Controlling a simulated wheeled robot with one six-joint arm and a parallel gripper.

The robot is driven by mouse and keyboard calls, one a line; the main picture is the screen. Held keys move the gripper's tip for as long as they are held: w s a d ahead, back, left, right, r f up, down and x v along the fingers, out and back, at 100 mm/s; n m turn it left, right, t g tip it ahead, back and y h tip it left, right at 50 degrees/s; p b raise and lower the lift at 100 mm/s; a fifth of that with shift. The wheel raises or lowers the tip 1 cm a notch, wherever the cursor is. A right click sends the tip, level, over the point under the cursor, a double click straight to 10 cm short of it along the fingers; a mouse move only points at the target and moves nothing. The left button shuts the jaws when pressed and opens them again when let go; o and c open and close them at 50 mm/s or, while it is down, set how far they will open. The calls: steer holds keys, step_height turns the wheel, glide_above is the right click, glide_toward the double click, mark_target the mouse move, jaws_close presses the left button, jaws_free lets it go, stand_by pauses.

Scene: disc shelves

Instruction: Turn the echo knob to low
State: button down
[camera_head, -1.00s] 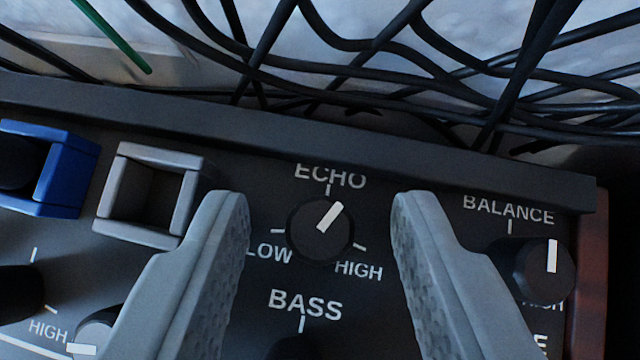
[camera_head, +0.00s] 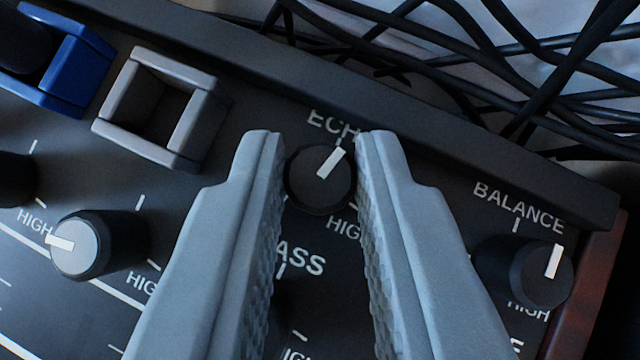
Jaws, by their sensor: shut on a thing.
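The echo knob (camera_head: 319,188) is a round black knob with a white pointer line, in the upper middle of the view. Its line points up and to the right, close to the top tick and away from the low side. My gripper (camera_head: 319,165) is shut on the echo knob, one grey finger on each side. The fingers cover the LOW label and part of the ECHO label (camera_head: 330,125); part of the HIGH label shows below the knob.
The balance knob (camera_head: 540,272) stands to the right. A grey-topped knob (camera_head: 85,245) is at the left. A grey square socket (camera_head: 160,108) and a blue one (camera_head: 68,60) sit at upper left. A raised dark rim (camera_head: 420,145) and black cables (camera_head: 480,60) lie behind.

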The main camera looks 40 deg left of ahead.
steer(key=shift+d+n+g+y, duration=0.1)
steer(key=shift+n+g+y, duration=0.5)
steer(key=shift+n, duration=0.5)
steer(key=c, duration=1.3)
jaws_free()
